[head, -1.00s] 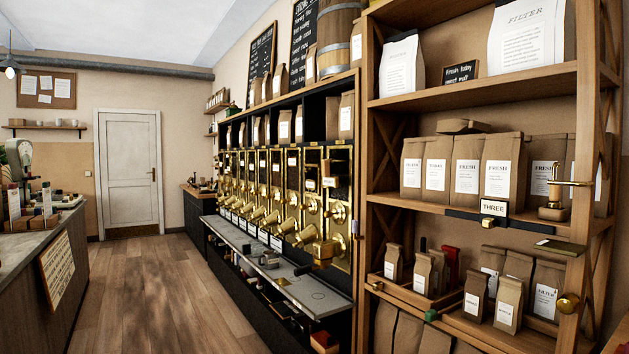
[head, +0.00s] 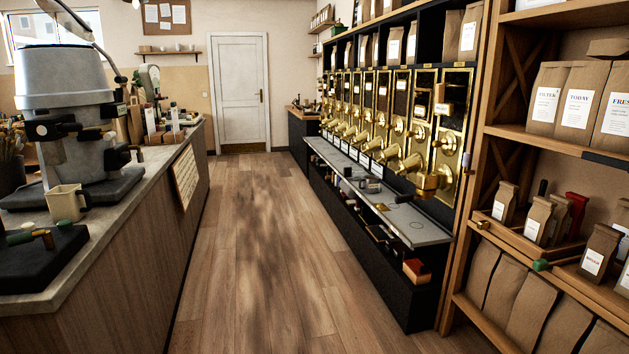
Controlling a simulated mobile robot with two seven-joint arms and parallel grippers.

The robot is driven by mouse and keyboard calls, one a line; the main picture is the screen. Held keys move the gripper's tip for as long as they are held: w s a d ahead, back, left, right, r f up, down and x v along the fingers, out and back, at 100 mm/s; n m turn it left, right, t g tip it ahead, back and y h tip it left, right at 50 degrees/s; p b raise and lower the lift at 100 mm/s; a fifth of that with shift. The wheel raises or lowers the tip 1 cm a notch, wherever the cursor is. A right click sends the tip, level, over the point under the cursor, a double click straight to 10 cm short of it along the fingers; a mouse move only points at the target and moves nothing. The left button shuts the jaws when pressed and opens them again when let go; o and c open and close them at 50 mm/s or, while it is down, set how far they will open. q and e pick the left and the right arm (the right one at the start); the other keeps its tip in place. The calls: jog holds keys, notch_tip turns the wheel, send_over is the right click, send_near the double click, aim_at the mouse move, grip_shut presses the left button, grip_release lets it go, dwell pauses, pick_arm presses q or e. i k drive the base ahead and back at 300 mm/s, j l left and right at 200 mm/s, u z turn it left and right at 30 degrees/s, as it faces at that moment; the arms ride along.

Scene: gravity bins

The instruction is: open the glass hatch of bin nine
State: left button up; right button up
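A row of several tall brass gravity bins (head: 400,110) with dark fronts runs along the right wall in the head view, from the middle distance toward me. Brass spouts (head: 410,163) stick out below them over a grey shelf (head: 415,232). The small labels are too small to read, so I cannot tell which bin is nine. I cannot make out any hatch standing open. Neither of my grippers is in view.
A wooden shelf unit with paper bags (head: 578,95) stands at the near right. A counter (head: 120,222) with a grey machine (head: 68,85) and a cup (head: 67,202) is on the left. The wooden floor (head: 255,255) between them is clear up to the white door (head: 240,88).

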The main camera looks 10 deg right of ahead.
aim_at(421, 97)
jog(key=i+l+z, duration=0.25)
jog(key=i, duration=1.15)
jog(key=i+l+z, duration=0.25)
jog(key=i, duration=1.15)
